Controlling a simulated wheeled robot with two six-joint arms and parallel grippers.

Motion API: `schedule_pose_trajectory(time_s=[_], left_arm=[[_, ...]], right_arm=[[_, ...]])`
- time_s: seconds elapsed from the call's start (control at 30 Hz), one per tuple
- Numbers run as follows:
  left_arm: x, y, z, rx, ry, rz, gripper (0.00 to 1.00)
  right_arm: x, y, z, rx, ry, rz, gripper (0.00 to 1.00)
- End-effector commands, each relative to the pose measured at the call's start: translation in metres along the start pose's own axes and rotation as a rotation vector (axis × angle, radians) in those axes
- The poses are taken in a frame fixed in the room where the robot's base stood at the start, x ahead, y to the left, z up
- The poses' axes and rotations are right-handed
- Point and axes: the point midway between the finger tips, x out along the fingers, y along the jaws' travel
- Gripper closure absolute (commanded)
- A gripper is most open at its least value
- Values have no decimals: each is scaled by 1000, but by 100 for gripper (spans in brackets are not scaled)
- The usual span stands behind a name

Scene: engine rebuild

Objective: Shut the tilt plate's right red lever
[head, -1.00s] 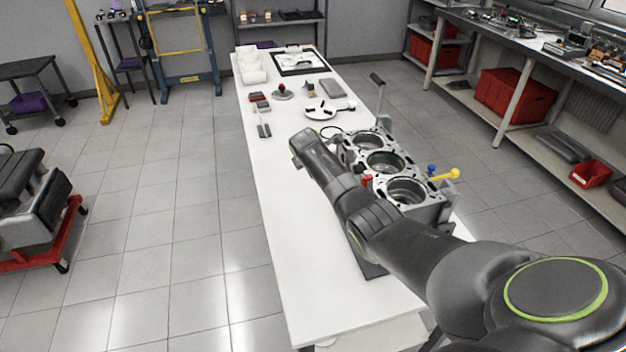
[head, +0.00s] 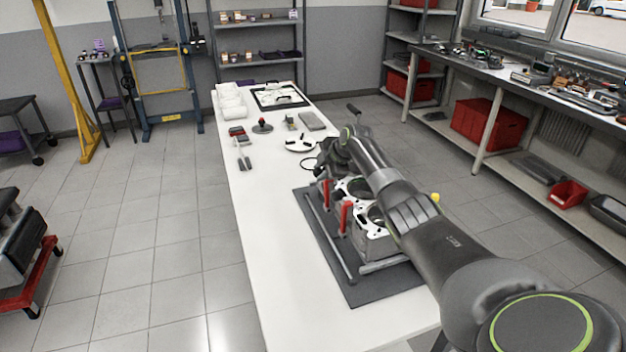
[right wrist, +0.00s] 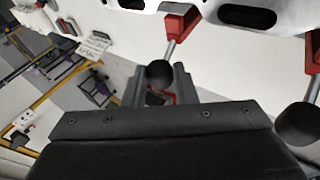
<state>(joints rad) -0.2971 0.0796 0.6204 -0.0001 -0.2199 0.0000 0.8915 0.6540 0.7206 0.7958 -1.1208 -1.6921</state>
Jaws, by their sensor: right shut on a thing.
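The dark tilt plate (head: 375,288) carries the grey engine block (head: 378,246). Two red levers show on the block's left side in the head view, a farther one (head: 326,193) and a nearer one (head: 346,217). In the right wrist view a red lever (right wrist: 181,20) has a thin metal rod ending in a black ball knob (right wrist: 160,73). My right gripper (right wrist: 158,90) is shut on that knob, a finger at each side. Another red lever (right wrist: 314,50) with a black knob (right wrist: 295,124) stands apart at the right. My right gripper (head: 332,160) also shows in the head view. My left gripper is out of view.
My right arm hides part of the block.

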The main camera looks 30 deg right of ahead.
Motion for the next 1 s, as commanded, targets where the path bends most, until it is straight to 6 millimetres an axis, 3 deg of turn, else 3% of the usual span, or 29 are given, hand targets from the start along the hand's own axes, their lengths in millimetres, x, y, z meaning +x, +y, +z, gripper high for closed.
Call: schedule_pose_trajectory(time_s=[0.2, 0.7, 0.73, 0.87, 1.0], left_arm=[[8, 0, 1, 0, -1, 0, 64], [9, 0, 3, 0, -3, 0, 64], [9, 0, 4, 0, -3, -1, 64], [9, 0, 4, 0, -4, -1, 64], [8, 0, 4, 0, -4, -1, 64]], right_arm=[[-3, 0, 13, -2, -11, 0, 100], [-4, 0, 17, -1, -15, -3, 100], [-4, 0, 17, -1, -15, -3, 72], [-4, 0, 16, -1, -12, -2, 55], [-4, 0, 14, -1, -8, -2, 54]])
